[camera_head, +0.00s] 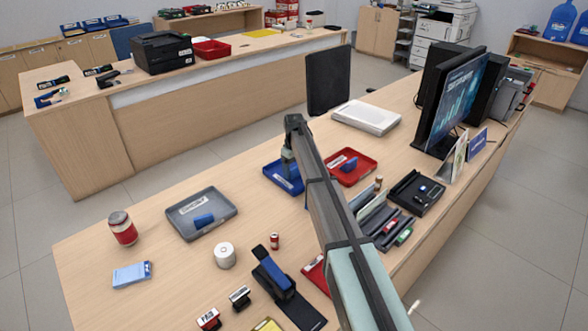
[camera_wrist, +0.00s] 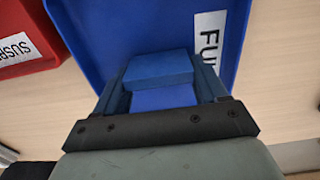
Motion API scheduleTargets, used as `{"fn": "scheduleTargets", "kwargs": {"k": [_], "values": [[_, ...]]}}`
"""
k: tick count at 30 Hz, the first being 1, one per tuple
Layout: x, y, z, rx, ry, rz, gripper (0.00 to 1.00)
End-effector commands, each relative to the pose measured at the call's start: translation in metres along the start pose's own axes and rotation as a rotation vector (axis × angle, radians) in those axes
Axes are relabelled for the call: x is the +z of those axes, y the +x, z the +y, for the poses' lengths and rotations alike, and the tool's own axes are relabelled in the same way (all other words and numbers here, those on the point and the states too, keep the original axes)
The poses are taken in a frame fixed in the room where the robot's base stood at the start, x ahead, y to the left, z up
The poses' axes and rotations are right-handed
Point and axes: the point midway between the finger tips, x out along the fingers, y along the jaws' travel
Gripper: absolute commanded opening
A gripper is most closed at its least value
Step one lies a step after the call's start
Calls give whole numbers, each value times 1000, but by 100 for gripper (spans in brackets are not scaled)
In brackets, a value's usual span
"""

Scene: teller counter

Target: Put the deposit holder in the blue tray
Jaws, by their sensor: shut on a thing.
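My gripper (camera_wrist: 162,88) is shut on a blue block-like thing, which looks like the deposit holder (camera_wrist: 158,70); it shows between the two fingers in the wrist view. The blue tray (camera_wrist: 150,18) with a white label lies beneath and beyond it. In the head view my gripper (camera_head: 289,160) is above the blue tray (camera_head: 271,172), near its middle. There the held thing is mostly hidden by my arm. I cannot tell whether it touches the tray floor.
A red tray (camera_head: 366,163) holding a blue thing stands close to the right of the blue tray. A grey tray (camera_head: 180,220) with another blue thing stands to the left. A white roll (camera_head: 225,255), a small red can (camera_head: 274,241) and a stapler-like tool (camera_head: 272,270) are nearer.

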Motion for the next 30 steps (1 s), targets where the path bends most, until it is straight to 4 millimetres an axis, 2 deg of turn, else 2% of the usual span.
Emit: {"fn": "scheduleTargets", "kwargs": {"k": [6, 7, 15, 23, 26, 30], "values": [[0, 3, 0, 0, 0, -1, 41], [0, 3, 0, 0, 0, -1, 73], [0, 3, 0, 0, 0, -1, 97], [0, 1, 0, 0, 0, 0, 97], [0, -5, 0, 0, 0, 0, 97], [0, -23, 0, 0, 0, 0, 97]]}}
